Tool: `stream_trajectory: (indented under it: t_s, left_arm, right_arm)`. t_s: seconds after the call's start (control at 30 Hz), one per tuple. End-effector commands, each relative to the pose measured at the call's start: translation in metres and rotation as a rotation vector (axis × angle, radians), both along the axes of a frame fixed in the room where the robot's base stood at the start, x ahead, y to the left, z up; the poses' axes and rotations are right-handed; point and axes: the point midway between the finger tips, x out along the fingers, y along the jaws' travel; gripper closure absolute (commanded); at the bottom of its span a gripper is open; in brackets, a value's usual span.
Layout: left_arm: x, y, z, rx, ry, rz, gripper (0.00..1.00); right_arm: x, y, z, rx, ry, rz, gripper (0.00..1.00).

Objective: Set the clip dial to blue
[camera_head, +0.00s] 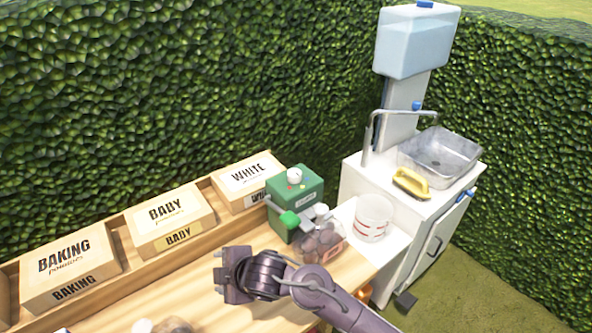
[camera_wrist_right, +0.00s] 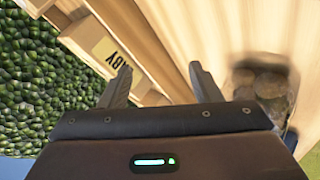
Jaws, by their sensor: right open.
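The clip machine is a green box (camera_head: 296,205) at the back right of the table. A white dial (camera_head: 294,175) sits on its top, with small coloured marks around it, one of them red. Which mark the dial points to is too small to tell. My right gripper (camera_head: 226,275) is over the table, in front and to the left of the green box, apart from it. In the right wrist view its two fingers (camera_wrist_right: 162,82) are spread with nothing between them. My left gripper is not in view.
Labelled boxes, BAKING (camera_head: 70,268), BABY (camera_head: 170,222) and WHITE (camera_head: 248,182), line the back. A clear bag of potatoes (camera_head: 320,243) stands at the green box's front. A white bucket (camera_head: 373,218) and a sink stand (camera_head: 425,190) are right.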

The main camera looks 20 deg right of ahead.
Motion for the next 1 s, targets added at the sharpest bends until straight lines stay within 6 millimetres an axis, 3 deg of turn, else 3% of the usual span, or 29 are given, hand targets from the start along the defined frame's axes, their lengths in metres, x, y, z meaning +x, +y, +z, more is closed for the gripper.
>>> stream_trajectory:
  t_s: [0.1, 0.17, 0.27, 0.37, 0.47, 0.57, 0.7, 0.9, 1.0]
  left_arm:
    - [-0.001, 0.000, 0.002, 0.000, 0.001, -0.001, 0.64]
    - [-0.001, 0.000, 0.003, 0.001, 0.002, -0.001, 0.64]
    - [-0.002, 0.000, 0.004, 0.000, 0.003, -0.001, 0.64]
    - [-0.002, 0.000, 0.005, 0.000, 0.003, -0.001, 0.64]
    - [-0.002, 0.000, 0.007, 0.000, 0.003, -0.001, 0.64]
    - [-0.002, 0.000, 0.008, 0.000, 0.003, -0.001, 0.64]
    - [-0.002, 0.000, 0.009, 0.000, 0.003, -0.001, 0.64]
    - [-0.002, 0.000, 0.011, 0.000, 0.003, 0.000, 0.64]
    - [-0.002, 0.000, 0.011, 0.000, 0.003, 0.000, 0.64]
  right_arm:
    - [0.021, 0.032, 0.022, -0.159, -0.187, 0.303, 0.43]
    - [0.027, 0.042, 0.026, -0.243, -0.261, 0.444, 0.43]
    - [0.040, 0.044, 0.030, -0.395, -0.365, 0.665, 0.43]
    - [0.058, 0.029, 0.033, -0.555, -0.436, 0.863, 0.43]
    - [0.080, -0.001, 0.039, -0.716, -0.469, 1.038, 0.43]
    - [0.104, -0.045, 0.053, -0.870, -0.467, 1.187, 0.43]
    - [0.135, -0.120, 0.088, -1.043, -0.411, 1.335, 0.43]
    - [0.155, -0.205, 0.141, -1.170, -0.314, 1.431, 0.43]
    - [0.156, -0.227, 0.157, -1.192, -0.284, 1.448, 0.43]
